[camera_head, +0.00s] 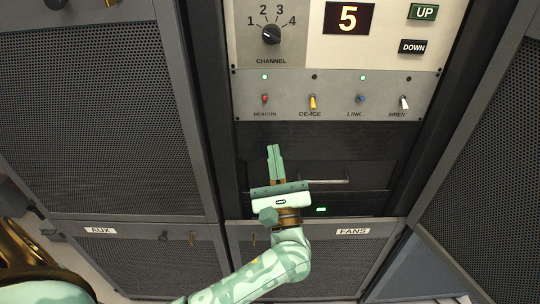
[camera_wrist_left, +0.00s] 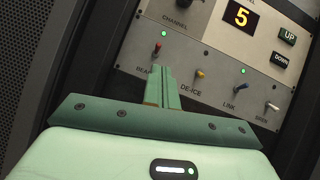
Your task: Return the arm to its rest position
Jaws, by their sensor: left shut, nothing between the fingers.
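My left gripper (camera_head: 274,152) is in front of the rack, below the switch row, its arm coming up from the bottom of the head view. Its fingers are together and empty. They also show in the left wrist view (camera_wrist_left: 161,72), pointing toward the panel, where they overlap the area beside the BEACON switch. In the head view the fingertips sit below the BEACON and DE-ICE labels. Whether they touch anything cannot be told. My right gripper is not in view.
The panel has a channel knob (camera_head: 271,34), a display reading 5 (camera_head: 348,18), UP (camera_head: 424,12) and DOWN (camera_head: 412,47) buttons, and four toggles including BEACON (camera_head: 265,99). Green lamps are lit above BEACON and LINK. A drawer handle (camera_head: 324,181) lies right of the gripper. Mesh doors flank both sides.

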